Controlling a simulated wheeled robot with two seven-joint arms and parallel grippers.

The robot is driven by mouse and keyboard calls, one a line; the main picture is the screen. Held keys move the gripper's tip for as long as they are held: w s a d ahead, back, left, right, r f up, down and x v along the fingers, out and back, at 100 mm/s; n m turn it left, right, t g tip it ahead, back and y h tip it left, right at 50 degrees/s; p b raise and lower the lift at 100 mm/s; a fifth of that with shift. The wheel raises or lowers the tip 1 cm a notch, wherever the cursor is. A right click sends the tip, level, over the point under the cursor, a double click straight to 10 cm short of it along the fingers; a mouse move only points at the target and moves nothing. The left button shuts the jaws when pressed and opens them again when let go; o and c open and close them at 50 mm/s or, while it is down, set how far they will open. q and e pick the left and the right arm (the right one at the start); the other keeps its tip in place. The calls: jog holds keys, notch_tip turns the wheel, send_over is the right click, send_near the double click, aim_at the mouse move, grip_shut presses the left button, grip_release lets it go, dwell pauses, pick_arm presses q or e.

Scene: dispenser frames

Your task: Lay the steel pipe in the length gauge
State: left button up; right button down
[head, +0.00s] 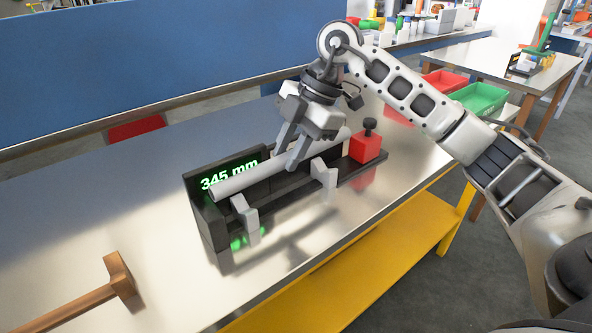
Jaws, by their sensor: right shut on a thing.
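The steel pipe (240,182) is a light grey tube lying lengthwise along the length gauge. The length gauge (212,226) is a black fixture on the metal table, with two grey cradles, a red block with a black knob at its right end, and a display reading 345 mm in green. My right gripper (294,160) points down and is shut on the pipe near its middle. The pipe is at the height of the cradle tops; I cannot tell whether it rests in them. The gripper hides a short stretch of the pipe. My left gripper is not in view.
A wooden mallet-like tool (118,275) lies on the metal table (165,235) at the lower left. A blue panel (150,60) stands behind. A red bin (443,82) and a green bin (480,98) are at the right back. The table front is clear.

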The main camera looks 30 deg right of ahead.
aim_at(323, 147)
jog(key=shift+w+d+f, duration=0.25)
jog(key=shift+d+f, duration=0.15)
jog(key=shift+f, duration=0.1)
jog(key=shift+w+d+f, duration=0.25)
jog(key=shift+d+f, duration=0.1)
jog(key=shift+f, duration=0.15)
jog(key=shift+w+d+f, duration=0.15)
jog(key=shift+d+f, duration=0.1)
jog(key=shift+f, duration=0.15)
jog(key=f, duration=0.3)
jog(key=shift+w+d+f, duration=0.1)
jog(key=shift+d+f, duration=0.15)
jog(key=shift+f, duration=0.05)
jog(key=c, duration=1.5)
grip_release()
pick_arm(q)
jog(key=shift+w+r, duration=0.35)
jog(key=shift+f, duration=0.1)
pick_arm(e)
jog(key=shift+d+r, duration=0.15)
jog(key=shift+r, duration=0.25)
pick_arm(q)
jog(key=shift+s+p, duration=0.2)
jog(key=shift+p, duration=0.15)
pick_arm(e)
jog(key=v, duration=1.1)
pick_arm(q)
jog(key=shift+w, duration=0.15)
